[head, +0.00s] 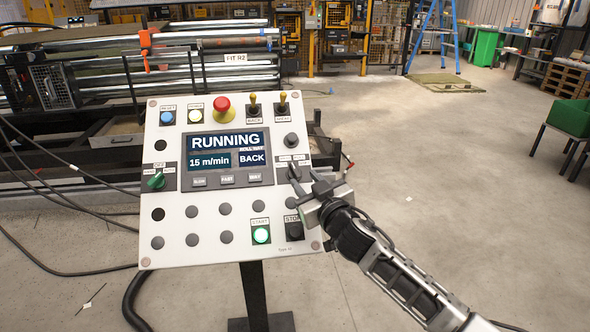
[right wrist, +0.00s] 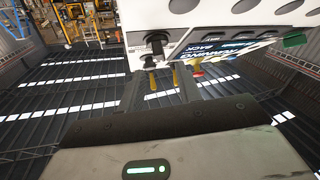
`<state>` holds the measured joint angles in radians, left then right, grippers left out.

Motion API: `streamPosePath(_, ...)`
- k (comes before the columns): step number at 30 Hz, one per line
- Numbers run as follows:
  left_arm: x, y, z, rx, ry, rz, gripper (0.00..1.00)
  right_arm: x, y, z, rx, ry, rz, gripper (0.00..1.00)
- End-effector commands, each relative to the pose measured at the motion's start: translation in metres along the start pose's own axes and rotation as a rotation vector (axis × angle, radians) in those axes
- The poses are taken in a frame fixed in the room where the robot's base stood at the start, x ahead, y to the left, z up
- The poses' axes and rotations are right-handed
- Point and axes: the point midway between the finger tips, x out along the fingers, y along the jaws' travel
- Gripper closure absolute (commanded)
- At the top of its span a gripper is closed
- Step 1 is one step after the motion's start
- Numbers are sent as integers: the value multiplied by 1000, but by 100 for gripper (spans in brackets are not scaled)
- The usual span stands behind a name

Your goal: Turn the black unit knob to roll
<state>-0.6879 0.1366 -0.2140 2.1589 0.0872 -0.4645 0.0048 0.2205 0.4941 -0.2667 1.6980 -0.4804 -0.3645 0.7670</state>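The white control panel (head: 189,222) carries the black unit knob (head: 293,172) on a grey plate at its right side, right of the display (head: 227,150). The display reads RUNNING, 15 m/min and, under ROLL WAY, BACK. My right gripper (head: 304,184) is at the knob, just below and right of it, and partly covers it. In the right wrist view a black knob (right wrist: 156,45) shows just past my fingertips, and the fingers stand apart with nothing held between them. The knob's small labels and exact pointing are too small to tell. My left gripper is out of view.
A green selector (head: 156,181) is at the panel's left. A red mushroom button (head: 222,105) and two yellow-tipped toggles (head: 253,102) line the top. Metal rollers (head: 200,55) lie behind. Floor is open at right.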

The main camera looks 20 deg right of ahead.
Motion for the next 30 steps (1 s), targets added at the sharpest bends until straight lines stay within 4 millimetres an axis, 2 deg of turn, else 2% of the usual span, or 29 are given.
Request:
streamPosePath(3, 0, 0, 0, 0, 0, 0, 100, 27, 0, 0, 1, 0, 1, 65)
streamPosePath(9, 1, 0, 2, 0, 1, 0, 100, 55, -1, 0, 2, 0, 0, 65)
streamPosePath(15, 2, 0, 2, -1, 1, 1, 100, 66, -1, 1, 0, -1, -1, 65)
streamPosePath(23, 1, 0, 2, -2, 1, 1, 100, 67, -1, 1, 0, -2, -1, 65)
streamPosePath(27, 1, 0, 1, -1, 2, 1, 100, 67, -1, 1, 0, -2, -1, 100)
streamPosePath(30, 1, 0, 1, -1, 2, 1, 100, 66, -1, 2, 0, -3, -1, 100)
